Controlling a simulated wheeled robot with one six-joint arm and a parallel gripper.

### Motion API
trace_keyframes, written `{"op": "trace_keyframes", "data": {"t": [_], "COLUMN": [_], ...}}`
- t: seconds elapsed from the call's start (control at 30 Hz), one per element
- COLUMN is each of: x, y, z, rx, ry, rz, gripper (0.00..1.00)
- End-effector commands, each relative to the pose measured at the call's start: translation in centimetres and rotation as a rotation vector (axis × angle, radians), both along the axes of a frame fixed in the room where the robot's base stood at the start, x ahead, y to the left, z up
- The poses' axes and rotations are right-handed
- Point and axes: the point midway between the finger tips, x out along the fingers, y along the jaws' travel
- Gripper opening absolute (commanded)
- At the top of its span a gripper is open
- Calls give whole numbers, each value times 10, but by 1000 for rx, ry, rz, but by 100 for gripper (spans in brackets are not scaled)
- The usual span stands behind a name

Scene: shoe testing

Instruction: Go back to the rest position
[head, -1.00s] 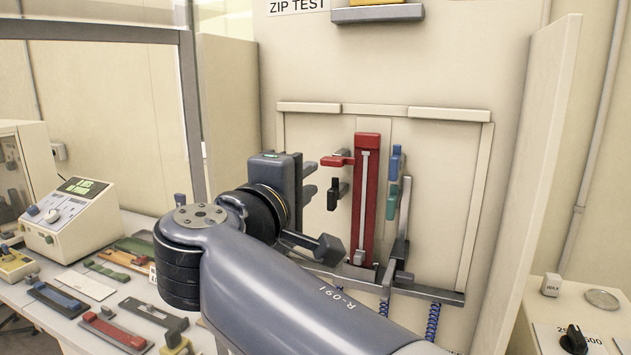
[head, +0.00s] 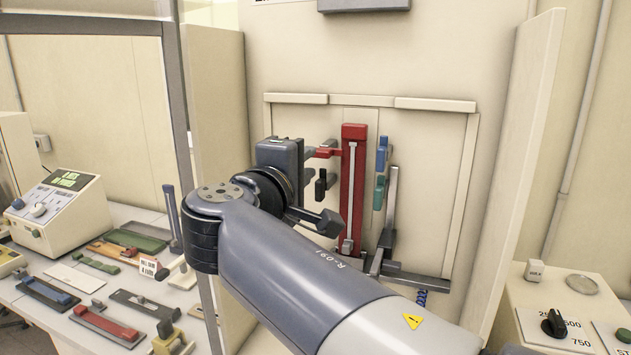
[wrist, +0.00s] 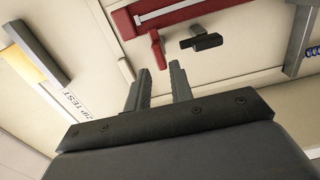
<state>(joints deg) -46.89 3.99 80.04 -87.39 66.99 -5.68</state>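My gripper (head: 309,164) is in front of the zip test panel, just left of the upright red bar (head: 353,190) in the head view. Its two fingers stand apart with nothing between them, as the wrist view shows (wrist: 160,68). A red tab (head: 326,153) and a black tab (head: 321,186) stick out left of the bar, close to the fingertips in the head view. In the wrist view the red tab (wrist: 157,49) and black tab (wrist: 203,43) lie beyond the fingertips; contact cannot be told.
Blue (head: 382,155) and green (head: 379,193) tabs are right of the red bar, beside a grey lever (head: 391,215). A side wall (head: 525,150) bounds the panel at right. A bench at left holds a console (head: 60,210) and several coloured strips. A knob box (head: 555,322) is at right.

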Motion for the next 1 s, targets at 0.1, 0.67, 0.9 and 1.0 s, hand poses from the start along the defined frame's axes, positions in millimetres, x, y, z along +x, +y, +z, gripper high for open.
{"op": "trace_keyframes", "data": {"t": [0.1,0.67,0.9,1.0], "x": [21,51,51,51], "y": [-9,-18,-18,-18], "z": [3,1,0,0], "rx": [-1,-90,-94,-93], "ry": [0,31,33,33], "rz": [-5,0,0,0], "gripper": [22,22,22,22]}}
